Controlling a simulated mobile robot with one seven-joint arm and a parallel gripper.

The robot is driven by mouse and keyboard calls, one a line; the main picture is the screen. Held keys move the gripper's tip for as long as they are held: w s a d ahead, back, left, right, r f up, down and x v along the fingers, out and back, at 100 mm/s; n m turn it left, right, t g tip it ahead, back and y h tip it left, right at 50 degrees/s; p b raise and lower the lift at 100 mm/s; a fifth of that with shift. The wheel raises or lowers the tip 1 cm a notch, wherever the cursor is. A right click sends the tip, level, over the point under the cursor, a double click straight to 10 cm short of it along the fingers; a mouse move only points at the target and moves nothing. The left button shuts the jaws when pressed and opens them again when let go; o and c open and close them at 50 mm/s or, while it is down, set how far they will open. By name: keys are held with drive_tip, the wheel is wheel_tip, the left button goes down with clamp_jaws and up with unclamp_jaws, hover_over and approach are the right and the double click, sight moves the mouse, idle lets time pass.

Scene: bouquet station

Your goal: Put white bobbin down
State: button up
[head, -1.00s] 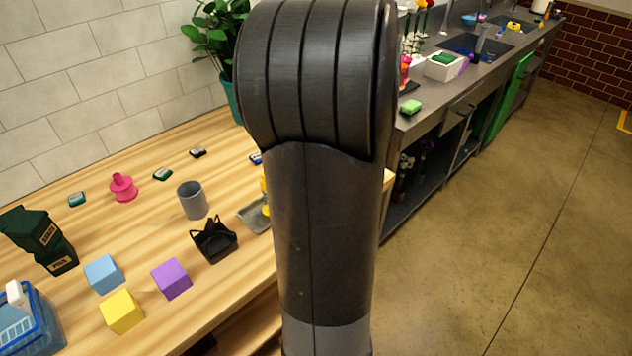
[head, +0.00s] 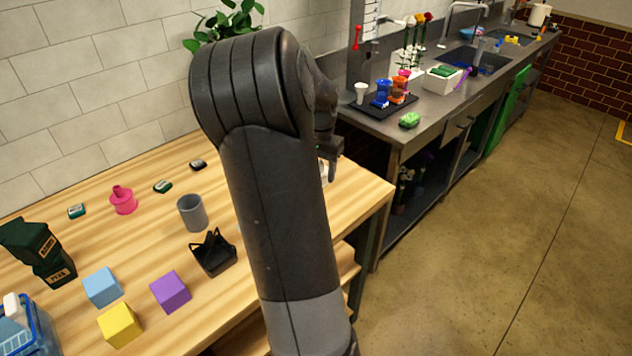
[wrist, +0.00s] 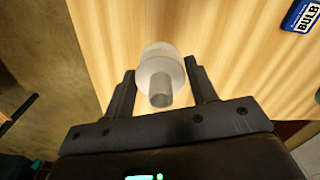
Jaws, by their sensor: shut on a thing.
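The white bobbin (wrist: 160,72) is between the two fingers of my gripper (wrist: 159,70) in the wrist view, its narrow hub end facing the camera. My gripper is shut on it. Wood tabletop shows behind the bobbin; I cannot tell whether the bobbin touches it. In the head view my gripper (head: 328,150) is partly hidden behind my arm, near the right end of the wooden table (head: 362,190). A small white part of the bobbin (head: 329,172) shows below it.
A pink bobbin (head: 123,200), grey cup (head: 192,213), black basket (head: 214,256) and several coloured blocks stand on the table's left side. A blue BULB packet (wrist: 303,16) lies near the bobbin. A dark tray (head: 402,107) with coloured bobbins sits on the steel counter.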

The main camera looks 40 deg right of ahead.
drive_tip(key=shift+w+a+f, duration=0.15)
drive_tip(key=shift+w+f, duration=0.3)
drive_tip(key=shift+w, duration=0.05)
drive_tip(key=shift+f, duration=1.9)
drive_tip(key=shift+f, duration=0.15)
drive_tip(key=o, duration=1)
